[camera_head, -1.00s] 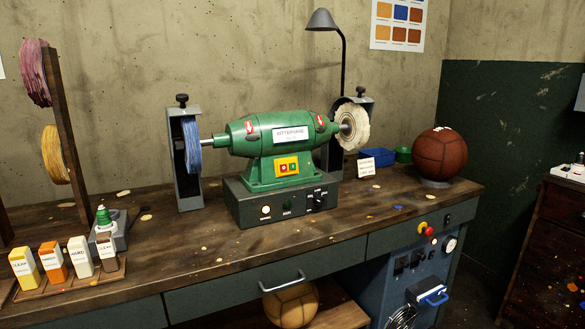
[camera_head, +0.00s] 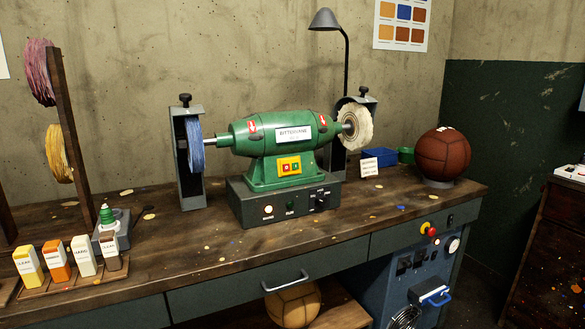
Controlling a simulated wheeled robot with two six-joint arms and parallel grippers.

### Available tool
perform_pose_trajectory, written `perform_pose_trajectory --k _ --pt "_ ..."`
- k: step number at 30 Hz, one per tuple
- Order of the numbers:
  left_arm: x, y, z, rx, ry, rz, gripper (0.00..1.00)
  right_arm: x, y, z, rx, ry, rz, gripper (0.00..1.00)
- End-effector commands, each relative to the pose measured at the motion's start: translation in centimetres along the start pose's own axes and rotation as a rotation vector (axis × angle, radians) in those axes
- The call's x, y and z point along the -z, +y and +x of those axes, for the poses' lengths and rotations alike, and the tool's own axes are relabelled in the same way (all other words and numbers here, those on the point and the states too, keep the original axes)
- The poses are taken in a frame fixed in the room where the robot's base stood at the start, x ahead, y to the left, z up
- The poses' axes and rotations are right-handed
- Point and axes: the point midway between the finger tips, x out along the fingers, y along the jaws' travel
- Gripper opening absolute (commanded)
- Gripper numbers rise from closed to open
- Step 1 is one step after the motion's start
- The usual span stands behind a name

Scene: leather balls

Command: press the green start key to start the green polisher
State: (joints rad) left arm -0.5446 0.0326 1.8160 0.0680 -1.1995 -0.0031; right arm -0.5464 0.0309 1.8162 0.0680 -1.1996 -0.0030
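The green polisher (camera_head: 268,133) stands on a dark base box (camera_head: 284,208) in the middle of the workbench. A blue wheel (camera_head: 195,146) is on its left shaft and a pale cloth wheel (camera_head: 356,127) on its right shaft. A yellow switch plate (camera_head: 289,166) on its front holds a red key (camera_head: 285,167) and a green key (camera_head: 295,167). The base box has a lit round lamp, a dark green lamp and a black knob (camera_head: 320,202). Neither of my grippers is in view.
The wooden workbench (camera_head: 210,250) has free room in front of the polisher. Several labelled bars (camera_head: 56,260) stand at the left. A brown leather ball (camera_head: 442,155) sits at the right. A red knob (camera_head: 428,229) is on the bench front. A desk lamp (camera_head: 326,20) rises behind.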

Motion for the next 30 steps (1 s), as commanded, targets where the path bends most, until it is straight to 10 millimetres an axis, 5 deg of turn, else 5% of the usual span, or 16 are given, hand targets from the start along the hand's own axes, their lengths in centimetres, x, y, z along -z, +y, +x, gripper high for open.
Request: perform_pose_trajectory --k 11,20,30 --pt "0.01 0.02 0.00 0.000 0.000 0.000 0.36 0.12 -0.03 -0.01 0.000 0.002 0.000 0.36" --pt "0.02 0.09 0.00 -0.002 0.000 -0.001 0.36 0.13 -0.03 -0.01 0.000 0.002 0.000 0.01" --pt "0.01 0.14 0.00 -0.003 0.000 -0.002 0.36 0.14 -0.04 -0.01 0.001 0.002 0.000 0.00"
